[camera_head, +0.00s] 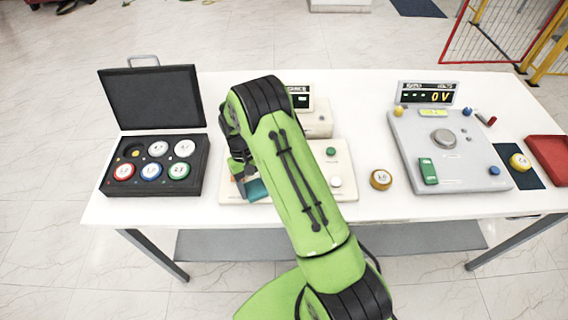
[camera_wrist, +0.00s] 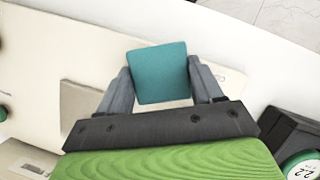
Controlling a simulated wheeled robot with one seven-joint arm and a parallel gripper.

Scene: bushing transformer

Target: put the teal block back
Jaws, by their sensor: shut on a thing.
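The teal block (camera_wrist: 160,74) sits between the two fingers of my gripper (camera_wrist: 162,88) in the wrist view, and the gripper is shut on it. In the head view the teal block (camera_head: 256,189) is partly hidden behind my green arm, over the left part of a cream base panel (camera_head: 231,192). My gripper (camera_head: 243,180) is mostly hidden there too. The wrist view shows the cream panel (camera_wrist: 60,40) below the block, with a raised beige plate (camera_wrist: 78,105) on it. I cannot tell whether the block touches the panel.
An open black case (camera_head: 153,188) with several coloured round pieces stands at the left. A grey voltage panel (camera_head: 455,165) reading 0 V stands at the right. An amber round piece (camera_head: 381,179) lies between. A red tray (camera_head: 549,158) is at the far right.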

